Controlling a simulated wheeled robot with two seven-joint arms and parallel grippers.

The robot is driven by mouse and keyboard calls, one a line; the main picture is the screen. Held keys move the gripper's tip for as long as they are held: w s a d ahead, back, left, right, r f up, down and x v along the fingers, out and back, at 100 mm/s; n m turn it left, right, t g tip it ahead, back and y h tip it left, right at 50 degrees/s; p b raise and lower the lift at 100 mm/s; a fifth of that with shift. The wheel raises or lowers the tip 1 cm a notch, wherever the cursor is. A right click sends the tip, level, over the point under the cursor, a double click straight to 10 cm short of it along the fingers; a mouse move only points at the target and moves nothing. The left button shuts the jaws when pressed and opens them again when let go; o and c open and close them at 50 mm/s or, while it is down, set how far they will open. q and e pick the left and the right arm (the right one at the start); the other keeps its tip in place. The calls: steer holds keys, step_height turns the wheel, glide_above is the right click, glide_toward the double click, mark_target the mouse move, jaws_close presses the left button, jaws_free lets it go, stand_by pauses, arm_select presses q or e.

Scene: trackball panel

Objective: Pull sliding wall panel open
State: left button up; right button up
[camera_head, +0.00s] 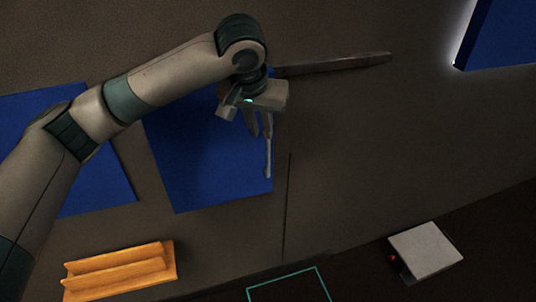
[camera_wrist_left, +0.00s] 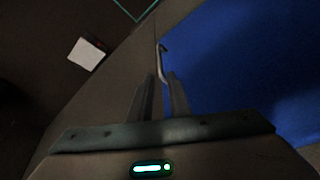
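A blue wall panel (camera_head: 200,160) with a thin pale handle (camera_head: 268,160) along its right edge is in the middle left of the head view. The panel (camera_wrist_left: 250,70) fills the right of the left wrist view, and the handle (camera_wrist_left: 162,65) shows just ahead of the fingers. My left gripper (camera_head: 262,132) is at the upper part of the handle. In the left wrist view its two fingers (camera_wrist_left: 161,78) are apart, with the handle's near end in line with the gap. Whether they touch the handle is unclear. My right gripper is in neither view.
Another blue panel (camera_head: 95,180) is partly behind my left arm. A dark bar (camera_head: 335,64) is on the wall to the right. An orange ledge (camera_head: 120,271), a teal outline (camera_head: 288,287) and a white box (camera_head: 426,249) lie lower down. The wall right of the handle is mostly clear.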

mark_target(268, 154)
arm_select(q)
steer(key=p+x, duration=0.3)
steer(key=x, duration=1.1)
steer(key=shift+w+d+f, duration=0.1)
steer(key=shift+w+f, duration=0.05)
jaws_close()
